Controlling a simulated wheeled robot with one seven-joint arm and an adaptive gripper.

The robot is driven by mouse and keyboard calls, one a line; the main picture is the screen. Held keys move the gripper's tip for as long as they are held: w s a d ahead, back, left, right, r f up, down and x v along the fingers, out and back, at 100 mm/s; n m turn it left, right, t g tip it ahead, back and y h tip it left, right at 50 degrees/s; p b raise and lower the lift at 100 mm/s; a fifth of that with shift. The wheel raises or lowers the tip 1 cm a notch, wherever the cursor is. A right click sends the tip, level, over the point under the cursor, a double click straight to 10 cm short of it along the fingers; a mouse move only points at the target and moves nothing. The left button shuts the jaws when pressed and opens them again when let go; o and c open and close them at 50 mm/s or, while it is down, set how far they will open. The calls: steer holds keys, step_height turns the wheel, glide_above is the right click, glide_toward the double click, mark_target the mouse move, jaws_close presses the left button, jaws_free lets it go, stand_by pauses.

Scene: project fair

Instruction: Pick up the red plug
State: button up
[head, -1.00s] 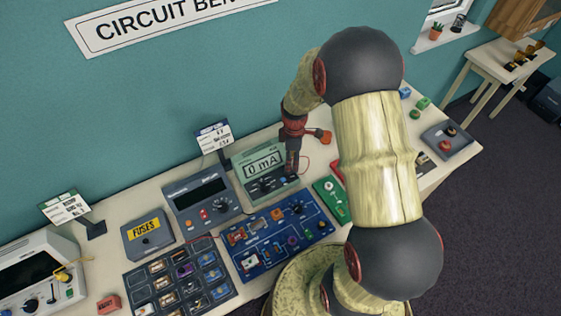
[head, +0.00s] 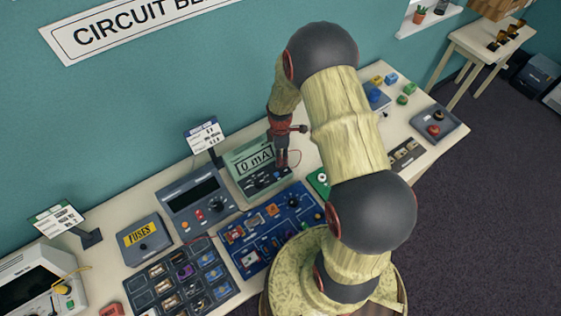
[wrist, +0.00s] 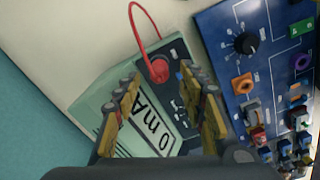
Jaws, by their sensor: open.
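The red plug (wrist: 159,70) stands in the face of the pale green meter (wrist: 92,98), with a red wire looping up from it. In the wrist view it lies between the tips of my gripper (wrist: 161,67). My gripper is open, with one finger on each side of the plug; I cannot tell whether either touches it. In the head view my gripper (head: 281,160) points down over the right side of the meter (head: 240,165), which reads 0 mA. There it hides the plug, and only a bit of red wire (head: 295,156) shows.
A blue circuit board (head: 270,229) crowded with parts lies in front of the meter. A grey meter (head: 194,193) and a yellow-labelled fuse box (head: 145,240) stand to the left. A green board (head: 318,182) lies to the right, partly behind my arm.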

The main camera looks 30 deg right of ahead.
steer(key=shift+d+f, duration=0.1)
steer(key=shift+f, duration=1.45)
steer(key=shift+c, duration=1.2)
steer(key=c, duration=0.8)
jaws_close()
